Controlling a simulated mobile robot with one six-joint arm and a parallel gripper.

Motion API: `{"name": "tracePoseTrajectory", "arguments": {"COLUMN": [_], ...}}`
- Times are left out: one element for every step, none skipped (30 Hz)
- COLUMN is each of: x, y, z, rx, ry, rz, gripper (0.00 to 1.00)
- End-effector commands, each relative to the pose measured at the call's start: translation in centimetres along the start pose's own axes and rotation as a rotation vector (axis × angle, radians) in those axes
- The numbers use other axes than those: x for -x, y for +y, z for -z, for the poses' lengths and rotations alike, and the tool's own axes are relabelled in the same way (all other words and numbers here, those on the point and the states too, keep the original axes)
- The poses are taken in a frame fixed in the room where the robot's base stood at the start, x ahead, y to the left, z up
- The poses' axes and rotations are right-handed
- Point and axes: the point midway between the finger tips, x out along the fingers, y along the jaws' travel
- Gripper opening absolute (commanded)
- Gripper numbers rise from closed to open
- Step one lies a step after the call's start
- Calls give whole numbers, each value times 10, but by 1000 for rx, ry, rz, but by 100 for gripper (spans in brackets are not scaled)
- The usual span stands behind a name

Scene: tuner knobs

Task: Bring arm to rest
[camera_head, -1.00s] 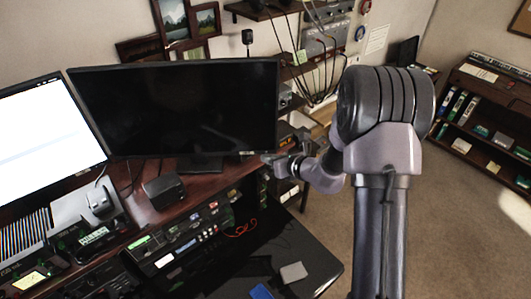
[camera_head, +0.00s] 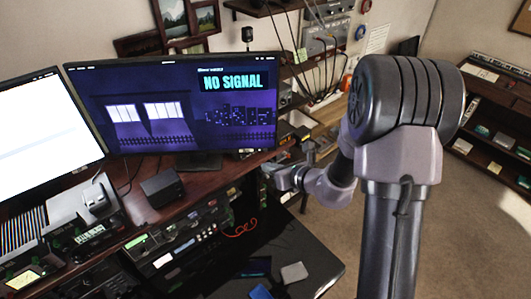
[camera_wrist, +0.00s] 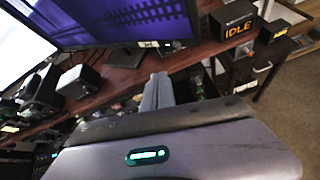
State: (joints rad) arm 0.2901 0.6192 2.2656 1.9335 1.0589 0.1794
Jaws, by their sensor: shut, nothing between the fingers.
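My arm stands at the right of the head view, its upper link upright and its forearm reaching left toward the desk. My gripper (camera_head: 272,170) is small there, beside the right end of the desk and clear of the monitor. In the wrist view my gripper (camera_wrist: 158,84) shows two grey fingers lying together, with nothing held between them. A wide monitor (camera_head: 175,110) behind it reads "NO SIGNAL" over a purple picture. The rack of radio gear (camera_head: 185,245), with lit displays, sits below and to the left of my gripper.
The dark wooden desk (camera_head: 140,212) carries a small black box (camera_head: 162,188) and a white-screened monitor (camera_head: 40,125). A black case top (camera_head: 300,252) lies in front. A dark box marked "IDLE" (camera_wrist: 236,30) stands beyond the fingers. Carpet at the right is open.

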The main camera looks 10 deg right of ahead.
Motion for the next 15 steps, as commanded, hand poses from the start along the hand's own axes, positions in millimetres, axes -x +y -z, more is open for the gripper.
{"name": "tracePoseTrajectory", "arguments": {"x": [4,6,10,12,14,16,18,18,19,19,19,19,19,19,19], "y": [3,5,8,9,11,12,13,14,14,14,14,14,14,14,14], "z": [5,7,10,11,12,14,14,14,14,14,14,14,14,13,13], "rx": [0,-1,-1,0,0,0,0,0,0,0,0,0,0,0,0], "ry": [0,0,-1,-2,-1,-1,-1,-1,-1,-1,-1,-1,-1,-1,-1], "rz": [0,0,0,0,0,0,0,0,0,0,0,0,0,0,0], "gripper": [0,0,0,0,0,0,0,0,0,0,0,0,0,0,0]}}
